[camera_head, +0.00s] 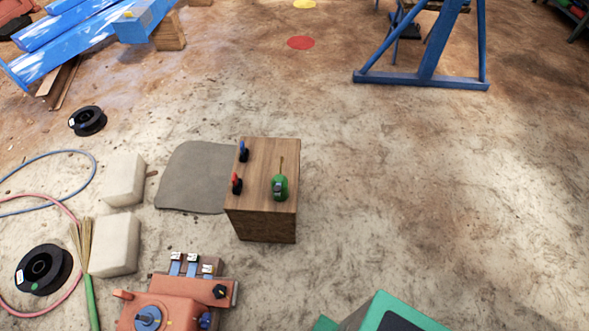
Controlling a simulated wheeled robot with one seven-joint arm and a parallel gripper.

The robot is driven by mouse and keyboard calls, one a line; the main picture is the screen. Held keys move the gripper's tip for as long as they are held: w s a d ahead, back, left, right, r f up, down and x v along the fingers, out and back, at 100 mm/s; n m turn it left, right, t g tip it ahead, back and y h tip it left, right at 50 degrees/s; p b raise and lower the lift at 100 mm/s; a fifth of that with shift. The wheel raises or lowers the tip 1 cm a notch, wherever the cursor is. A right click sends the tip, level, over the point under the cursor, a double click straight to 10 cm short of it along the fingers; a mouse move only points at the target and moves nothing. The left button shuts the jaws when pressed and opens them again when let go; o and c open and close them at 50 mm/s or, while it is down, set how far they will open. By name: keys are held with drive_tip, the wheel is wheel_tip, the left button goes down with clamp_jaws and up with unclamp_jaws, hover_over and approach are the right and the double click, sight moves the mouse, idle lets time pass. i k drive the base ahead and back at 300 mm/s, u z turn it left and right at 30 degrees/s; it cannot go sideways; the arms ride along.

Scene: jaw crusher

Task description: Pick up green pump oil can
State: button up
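The green pump oil can (280,188) stands on the right part of the top of a wooden block (262,228). A thin spout or rod points up from it toward the back of the block. Two small dark items share the block top to its left, one with a red part (237,183) and one with a blue part (244,152). My gripper is not in view.
An orange machine (160,312) is at the bottom left. A green and black object (390,314) is at the bottom edge. Pale blocks (124,180), black spools (87,121) and hoses lie left. A blue steel frame (425,80) stands at back right. The right-hand floor is clear.

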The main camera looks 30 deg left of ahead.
sight(279, 179)
drive_tip(key=z, duration=0.05)
drive_tip(key=i, duration=1.85)
drive_tip(key=u, duration=2.3)
